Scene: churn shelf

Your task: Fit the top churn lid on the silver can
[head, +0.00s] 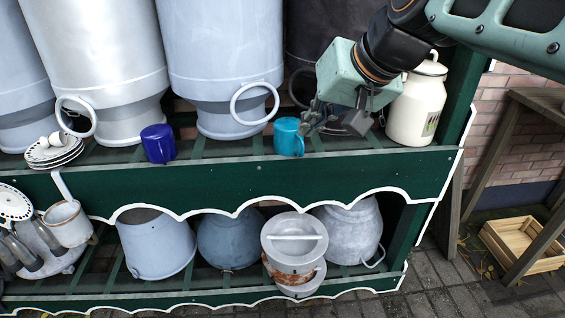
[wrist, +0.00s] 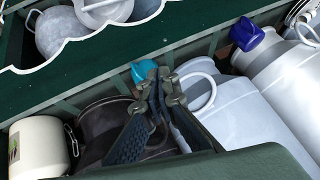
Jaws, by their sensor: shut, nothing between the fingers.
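A pale grey churn lid (head: 294,236) with a bar handle lies tilted at the front of the lower shelf, on top of another round grey piece (head: 300,284). Part of the lid shows at the top of the wrist view (wrist: 98,8). A shiny silver can (head: 108,65) stands on the upper shelf at left; several similar grey churns make it uncertain which one is meant. My gripper (head: 337,120) is over the upper shelf, close to the teal mug, well above and right of the lid. It is shut and empty; its fingers (wrist: 153,80) show mid wrist view.
A teal mug (head: 289,137), a blue mug (head: 158,143) and a cream lidded canister (head: 417,105) stand on the upper shelf. Below, a round grey can (head: 350,230) is beside the lid. The green shelf front (head: 250,182) lies between both levels. Plates (head: 55,150) sit left.

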